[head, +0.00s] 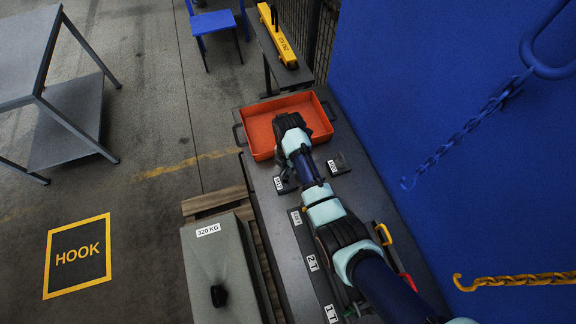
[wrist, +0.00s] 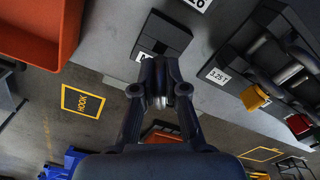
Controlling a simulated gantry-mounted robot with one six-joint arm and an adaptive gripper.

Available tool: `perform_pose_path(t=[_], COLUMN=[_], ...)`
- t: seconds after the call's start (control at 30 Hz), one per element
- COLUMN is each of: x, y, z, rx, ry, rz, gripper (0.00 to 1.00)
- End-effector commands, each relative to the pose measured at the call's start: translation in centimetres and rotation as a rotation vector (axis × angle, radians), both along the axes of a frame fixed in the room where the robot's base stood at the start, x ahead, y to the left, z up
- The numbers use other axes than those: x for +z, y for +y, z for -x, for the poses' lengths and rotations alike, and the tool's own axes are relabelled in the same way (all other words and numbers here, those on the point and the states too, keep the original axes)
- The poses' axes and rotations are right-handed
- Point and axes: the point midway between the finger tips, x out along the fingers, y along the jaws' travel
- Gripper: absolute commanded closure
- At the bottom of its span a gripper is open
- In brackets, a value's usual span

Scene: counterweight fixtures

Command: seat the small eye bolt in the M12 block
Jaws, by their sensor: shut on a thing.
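My gripper (wrist: 158,66) is shut, with its fingertips together over the near edge of a dark block (wrist: 166,36) in the wrist view. A small silver piece (wrist: 160,102) shows between the fingers; it is probably part of the small eye bolt, whose ring and shank I cannot make out. The block's white label is partly hidden behind the fingers. In the head view this block (head: 287,188) lies on the grey bench, in front of the orange tray and largely under my wrist. Whether the bolt touches the block is hidden.
An orange tray (head: 323,134) stands behind the blocks. A second labelled block (head: 338,164) sits to the right. A shackle rack with labels (wrist: 219,75) lies along the bench. A grey 320 KG weight (head: 208,262) stands left of the bench. Chains hang by the blue wall.

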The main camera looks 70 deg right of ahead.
Motion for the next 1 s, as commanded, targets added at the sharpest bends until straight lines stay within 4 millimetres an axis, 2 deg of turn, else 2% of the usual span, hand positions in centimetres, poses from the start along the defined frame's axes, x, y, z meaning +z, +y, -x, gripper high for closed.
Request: perform_pose_path(t=[0.77,1.0], x=[0.09,-0.51], y=[-0.06,-0.05], z=[-0.03,-0.03], rx=[0.0,0.0], ry=[0.0,0.0], rz=[0.0,0.0], gripper=[1.0,1.0])
